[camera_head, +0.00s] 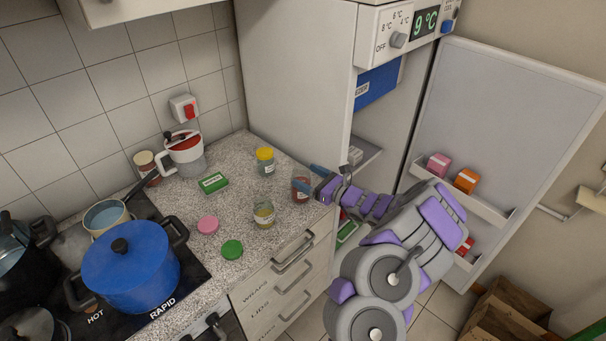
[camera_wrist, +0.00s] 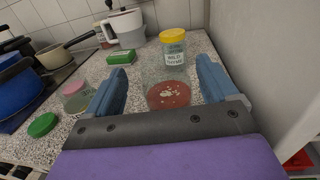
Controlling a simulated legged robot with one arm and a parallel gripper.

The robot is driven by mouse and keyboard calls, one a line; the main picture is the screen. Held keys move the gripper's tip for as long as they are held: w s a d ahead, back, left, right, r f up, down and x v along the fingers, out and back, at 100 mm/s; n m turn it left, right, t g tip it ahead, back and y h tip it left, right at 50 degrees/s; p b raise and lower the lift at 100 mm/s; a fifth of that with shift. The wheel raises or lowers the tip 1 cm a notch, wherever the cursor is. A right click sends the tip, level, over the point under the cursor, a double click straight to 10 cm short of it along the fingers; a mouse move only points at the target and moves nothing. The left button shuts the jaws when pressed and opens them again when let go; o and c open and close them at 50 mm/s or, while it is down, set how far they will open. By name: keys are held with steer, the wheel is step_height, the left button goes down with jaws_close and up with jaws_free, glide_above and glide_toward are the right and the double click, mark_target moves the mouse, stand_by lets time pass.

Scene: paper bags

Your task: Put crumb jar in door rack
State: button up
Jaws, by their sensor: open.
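An open glass jar with red-brown contents (camera_head: 301,192) stands near the counter's right edge. In the wrist view, pale crumb-like bits lie on its red contents (camera_wrist: 168,96). My gripper (camera_head: 311,180) is open around this jar, with one blue finger on each side in the wrist view (camera_wrist: 161,68); contact cannot be told. A yellow-lidded jar (camera_head: 265,163) stands behind it, and its label shows in the wrist view (camera_wrist: 173,52). A jar with yellowish contents (camera_head: 264,216) stands to the left. No label reading "crumb" is legible. The door rack (camera_head: 491,211) is on the open fridge door at right.
The rack holds a pink box (camera_head: 438,164) and an orange box (camera_head: 467,181); free room is beside them. A pink lid (camera_head: 208,225), green lid (camera_head: 232,249) and green box (camera_head: 213,183) lie on the counter. The fridge side wall (camera_head: 290,80) rises behind the jars.

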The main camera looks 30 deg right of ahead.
steer(key=p+v, duration=0.2)
steer(key=v, duration=0.6)
steer(key=s+a+r+n+g+y, duration=0.25)
steer(key=a+r+n, duration=0.25)
steer(key=a, duration=0.3)
steer(key=s+a+r+n+g+y, duration=0.1)
steer(key=a+r+n+g+y, duration=0.3)
steer(key=a, duration=0.4)
steer(key=s+a+r+n+g+y, duration=0.1)
steer(key=a+r+n+g, duration=0.2)
steer(key=a+r+n, duration=0.4)
steer(key=s+a+r+n+g+h, duration=0.25)
steer(key=s+a+n+g, duration=0.4)
steer(key=s+a, duration=0.6)
steer(key=s+f+n+g+h, duration=0.2)
steer(key=s+n+g+h, duration=0.15)
steer(key=s, duration=0.65)
steer(key=s+d+f+n+t+h, duration=0.1)
steer(key=s+d+n+h, duration=0.3)
steer(key=s+d+h, duration=0.5)
steer(key=s+d, duration=0.2)
steer(key=s, duration=0.2)
steer(key=shift+s+d+f+n, duration=0.15)
steer(key=shift+s+f+n, duration=0.1)
steer(key=shift+n, duration=0.15)
